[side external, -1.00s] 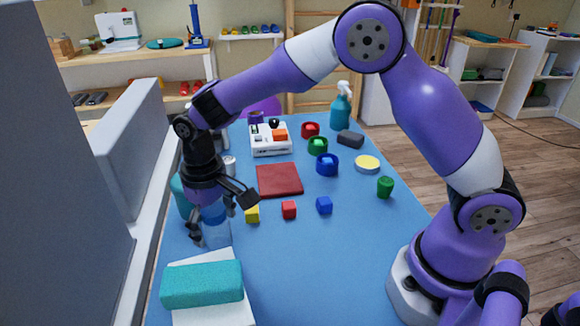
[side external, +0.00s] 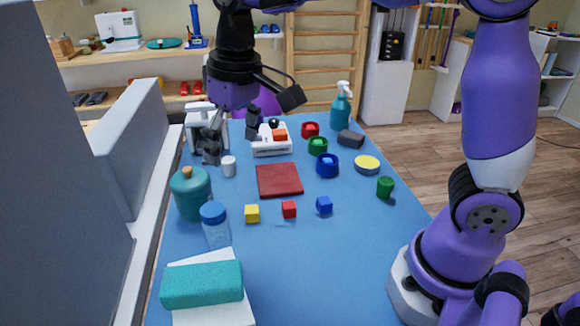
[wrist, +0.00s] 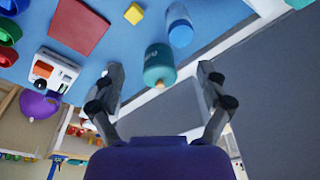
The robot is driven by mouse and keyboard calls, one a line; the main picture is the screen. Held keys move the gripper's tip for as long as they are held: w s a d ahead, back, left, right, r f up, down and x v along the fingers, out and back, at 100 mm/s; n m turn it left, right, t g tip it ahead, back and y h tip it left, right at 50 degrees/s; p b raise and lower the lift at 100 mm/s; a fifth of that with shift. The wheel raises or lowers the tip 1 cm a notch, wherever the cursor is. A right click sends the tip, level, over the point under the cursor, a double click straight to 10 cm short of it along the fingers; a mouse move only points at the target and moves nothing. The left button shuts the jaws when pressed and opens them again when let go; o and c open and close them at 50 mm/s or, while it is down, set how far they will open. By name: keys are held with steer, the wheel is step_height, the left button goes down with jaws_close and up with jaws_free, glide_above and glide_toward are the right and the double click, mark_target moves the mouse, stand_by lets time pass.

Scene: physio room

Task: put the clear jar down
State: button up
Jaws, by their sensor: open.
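The clear jar (side external: 216,226) with a blue lid stands upright on the blue table top (side external: 290,265), just behind a teal roll. In the wrist view the jar (wrist: 180,26) shows near the top, right of centre. My gripper (side external: 232,145) is open and raised above the table, farther back than the jar and apart from it. In the wrist view its two fingers (wrist: 160,80) are spread with nothing held. Beyond them a teal canister (wrist: 159,65) shows in the gap, standing on the table away from the fingers.
The teal canister (side external: 190,193) stands close behind the jar. The teal roll (side external: 202,284) is in front. A grey panel (side external: 130,140) borders the left. The table's front right is clear.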

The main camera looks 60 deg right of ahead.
steer(key=s+d+t, duration=0.2)
steer(key=s+d, duration=0.2)
steer(key=s, duration=0.2)
steer(key=s+d+f+t, duration=0.1)
steer(key=s+d+t, duration=0.1)
steer(key=s, duration=0.4)
steer(key=shift+s+d+m, duration=0.15)
steer(key=shift+d+m, duration=0.15)
steer(key=shift+d, duration=0.55)
steer(key=shift+f, duration=0.1)
